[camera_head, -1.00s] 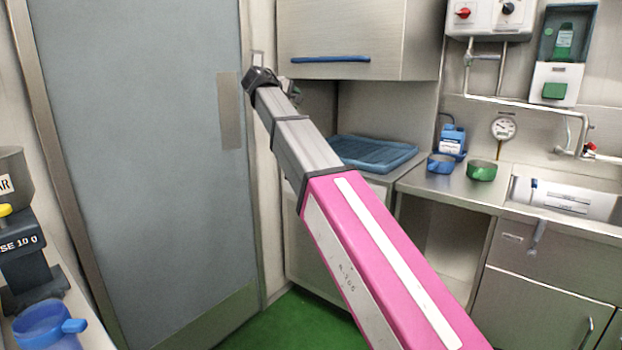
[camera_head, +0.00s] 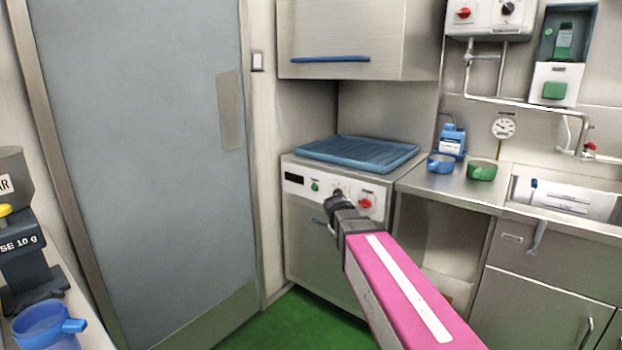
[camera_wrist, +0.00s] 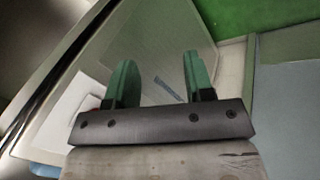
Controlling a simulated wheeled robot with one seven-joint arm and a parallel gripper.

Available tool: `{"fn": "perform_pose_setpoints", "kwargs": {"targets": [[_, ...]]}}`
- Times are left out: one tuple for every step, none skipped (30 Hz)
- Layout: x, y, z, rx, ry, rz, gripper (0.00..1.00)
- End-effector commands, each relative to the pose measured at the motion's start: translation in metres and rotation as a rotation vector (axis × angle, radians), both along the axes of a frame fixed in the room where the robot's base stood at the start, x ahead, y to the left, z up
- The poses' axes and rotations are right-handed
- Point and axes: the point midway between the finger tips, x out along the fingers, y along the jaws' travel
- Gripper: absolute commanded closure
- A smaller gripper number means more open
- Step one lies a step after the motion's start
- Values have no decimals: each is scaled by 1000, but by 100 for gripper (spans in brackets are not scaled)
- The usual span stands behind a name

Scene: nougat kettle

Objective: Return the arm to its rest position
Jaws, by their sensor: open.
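My arm, with its pink link, reaches in from the bottom right of the head view. Its dark end, my gripper (camera_head: 333,203), shows in front of the steel appliance (camera_head: 305,238) with the control panel. In the wrist view my gripper (camera_wrist: 160,85) has two green fingers standing wide apart, with nothing between them. Beyond the fingers the wrist view shows the appliance's pale front with its handle. The fingertips are too small to make out in the head view.
A blue ribbed lid (camera_head: 358,151) lies on the appliance. A grey door (camera_head: 150,170) is at left. A blue jug (camera_head: 45,325) stands on the left worktop. Green floor (camera_head: 295,320) is clear.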

Motion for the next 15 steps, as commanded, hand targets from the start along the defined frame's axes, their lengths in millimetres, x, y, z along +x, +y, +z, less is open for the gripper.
{"fn": "perform_pose_setpoints", "kwargs": {"targets": [[-20, -11, -20, 34, 25, -35, 52], [-29, -15, -31, 55, 37, -55, 52], [-41, -20, -44, 84, 53, -83, 52], [-49, -24, -53, 104, 66, -104, 52], [-59, -28, -63, 124, 79, -125, 52], [-71, -33, -75, 152, 94, -154, 52], [-81, -36, -84, 173, 107, -177, 52], [-90, -39, -92, 193, 119, -200, 52], [-102, -43, -103, 218, 135, -229, 52], [-111, -45, -109, 239, 146, -251, 52], [-119, -48, -116, 255, 156, -273, 52], [-129, -50, -124, 277, 169, -298, 52], [-136, -51, -129, 293, 177, -316, 52], [-142, -53, -134, 306, 184, -333, 52], [-149, -54, -139, 323, 192, -353, 52]]}}
